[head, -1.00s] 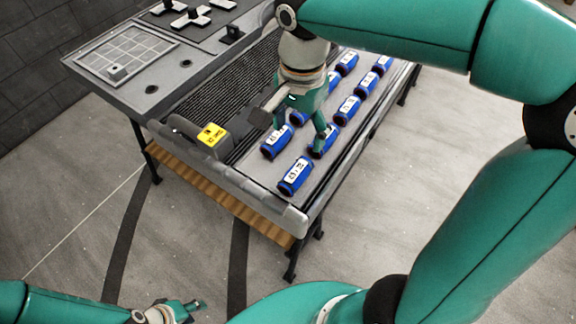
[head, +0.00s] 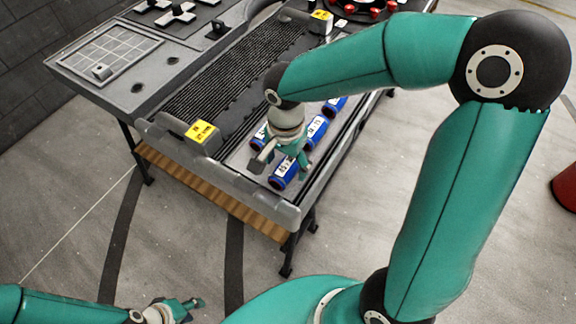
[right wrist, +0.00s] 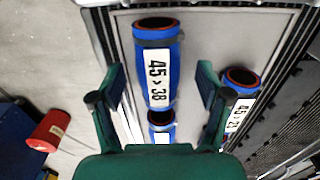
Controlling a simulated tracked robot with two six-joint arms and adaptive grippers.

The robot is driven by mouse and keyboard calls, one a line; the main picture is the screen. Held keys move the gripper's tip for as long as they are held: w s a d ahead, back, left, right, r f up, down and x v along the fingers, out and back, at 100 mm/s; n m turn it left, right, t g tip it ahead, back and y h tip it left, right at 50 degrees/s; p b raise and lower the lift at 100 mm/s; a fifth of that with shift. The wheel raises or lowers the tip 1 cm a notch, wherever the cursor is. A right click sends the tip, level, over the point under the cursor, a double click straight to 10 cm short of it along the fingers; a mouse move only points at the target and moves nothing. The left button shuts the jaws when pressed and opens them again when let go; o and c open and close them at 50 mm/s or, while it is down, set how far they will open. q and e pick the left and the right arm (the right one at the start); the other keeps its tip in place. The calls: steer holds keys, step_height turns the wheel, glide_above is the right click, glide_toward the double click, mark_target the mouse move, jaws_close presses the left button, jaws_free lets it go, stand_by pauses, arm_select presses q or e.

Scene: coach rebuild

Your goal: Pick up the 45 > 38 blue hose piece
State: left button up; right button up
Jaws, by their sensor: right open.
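The blue hose piece labelled 45 > 38 (right wrist: 157,70) lies between the fingers of my right gripper (right wrist: 160,82) in the right wrist view. Its white label faces up and its open end shows a red-orange rim. A gap shows on both sides, so the fingers are apart from it in this view. In the head view, my right gripper (head: 280,158) is just above the near hose piece (head: 283,174), partly covering it. My left gripper (head: 182,308) is low at the bottom left, away from the table; its finger opening is unclear.
Other blue hose pieces lie close by: one beside it (right wrist: 241,97), one behind it (right wrist: 160,128), and more along the strip (head: 317,130). A yellow-labelled block (head: 202,135) sits by the ribbed channel (head: 235,80). A raised edge bounds the strip.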

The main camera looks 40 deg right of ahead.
steer(key=shift+f, duration=0.8)
steer(key=c, duration=1.3)
steer(key=shift+r, duration=0.1)
